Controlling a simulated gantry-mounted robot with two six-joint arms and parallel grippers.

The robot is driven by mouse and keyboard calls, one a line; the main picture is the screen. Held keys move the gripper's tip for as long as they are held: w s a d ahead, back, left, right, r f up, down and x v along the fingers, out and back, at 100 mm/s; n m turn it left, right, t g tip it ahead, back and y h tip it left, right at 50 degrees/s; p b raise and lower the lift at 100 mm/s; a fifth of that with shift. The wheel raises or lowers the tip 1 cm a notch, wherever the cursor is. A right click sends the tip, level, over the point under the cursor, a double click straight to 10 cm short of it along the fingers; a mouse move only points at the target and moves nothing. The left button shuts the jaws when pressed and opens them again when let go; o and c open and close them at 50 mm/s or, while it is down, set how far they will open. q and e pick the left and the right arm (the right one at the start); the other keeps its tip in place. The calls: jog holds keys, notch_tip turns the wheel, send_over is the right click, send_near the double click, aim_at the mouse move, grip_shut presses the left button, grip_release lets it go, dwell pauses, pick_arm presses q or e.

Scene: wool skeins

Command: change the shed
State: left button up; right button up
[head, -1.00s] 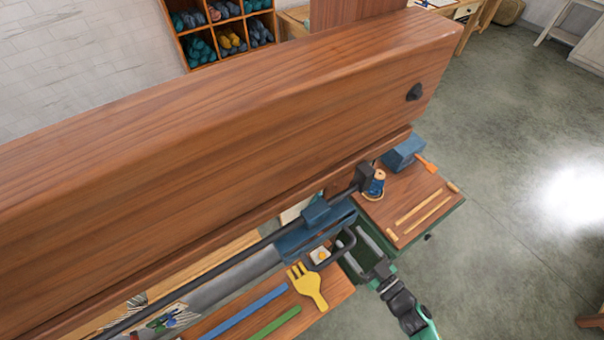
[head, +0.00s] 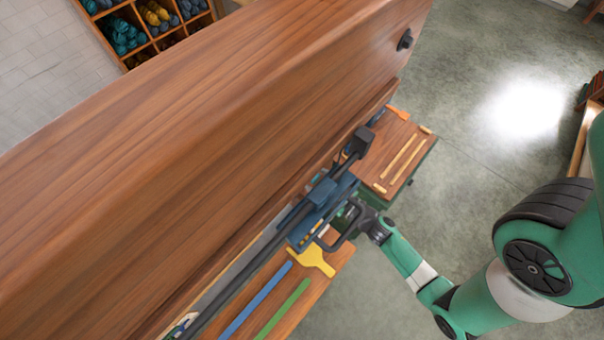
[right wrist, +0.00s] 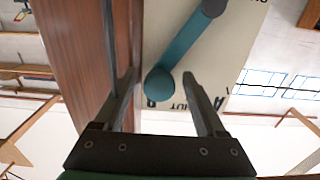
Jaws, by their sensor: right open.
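In the right wrist view a teal lever (right wrist: 185,45) with a rounded knob slants across a white plate (right wrist: 222,50) marked with black letters, including an A. Its dark upper end (right wrist: 212,8) is at the top. My right gripper (right wrist: 158,76) is open, with one finger on each side of the knob; I cannot tell whether either finger touches it. In the head view my right gripper (head: 352,212) is beside the loom's blue fittings (head: 320,195), under the big wooden beam (head: 220,130). The lever cannot be made out there. My left gripper is out of view.
A dark looped handle (head: 338,243) sits close to my right gripper. Another wooden shelf (head: 385,150) holds two sticks. Open floor lies to the right.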

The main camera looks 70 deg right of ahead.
jog(key=shift+w, duration=0.1)
grip_shut()
dwell(0.3)
dwell(1.1)
